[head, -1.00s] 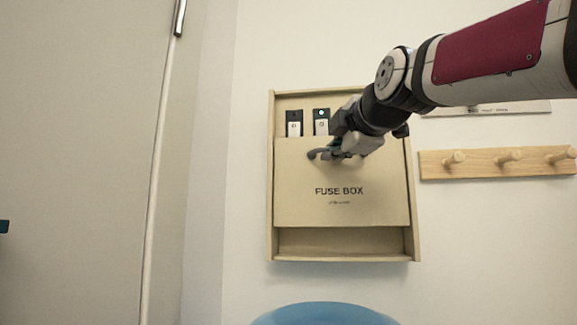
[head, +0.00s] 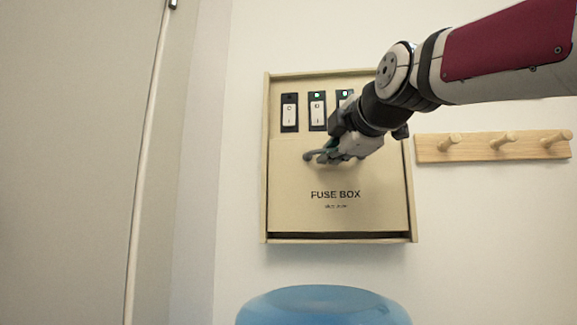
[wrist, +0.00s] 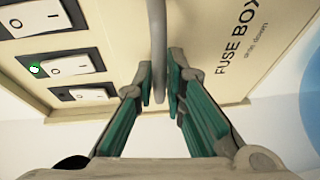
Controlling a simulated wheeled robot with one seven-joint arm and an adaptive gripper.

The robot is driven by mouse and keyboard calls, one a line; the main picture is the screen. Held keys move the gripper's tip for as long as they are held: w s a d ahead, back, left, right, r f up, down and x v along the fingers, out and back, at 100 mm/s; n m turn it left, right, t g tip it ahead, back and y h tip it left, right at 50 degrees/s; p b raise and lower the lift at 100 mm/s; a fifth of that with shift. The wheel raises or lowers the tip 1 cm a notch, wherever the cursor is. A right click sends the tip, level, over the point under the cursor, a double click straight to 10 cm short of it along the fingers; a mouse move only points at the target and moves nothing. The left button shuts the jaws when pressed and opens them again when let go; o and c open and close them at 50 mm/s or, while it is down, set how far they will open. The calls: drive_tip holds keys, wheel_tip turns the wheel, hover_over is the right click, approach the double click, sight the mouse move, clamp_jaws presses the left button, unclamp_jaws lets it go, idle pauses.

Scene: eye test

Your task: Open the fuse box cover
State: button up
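The fuse box (head: 265,160) is a beige wall box with a flat cover (head: 335,215) lettered FUSE BOX. The cover sits low in the frame, its lower edge close to the bottom rail. Above it, rocker switches (head: 289,112) are exposed; they also show in the wrist view (wrist: 70,66). My gripper (head: 325,156) is at the cover's upper part. In the wrist view, the teal-padded fingers of my gripper (wrist: 160,84) stand on both sides of a grey bar handle (wrist: 158,40) and appear closed on it. My arm hides the box's upper right.
A wooden peg rail (head: 490,146) is on the wall to the right of the box. A blue rounded object (head: 322,305) stands below the box. A grey door-like panel (head: 75,160) fills the left side. The wall between panel and box is bare.

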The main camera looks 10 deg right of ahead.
drive_tip(key=shift+o, duration=0.9)
drive_tip(key=s+d+r, duration=0.1)
drive_tip(key=s, duration=1.1)
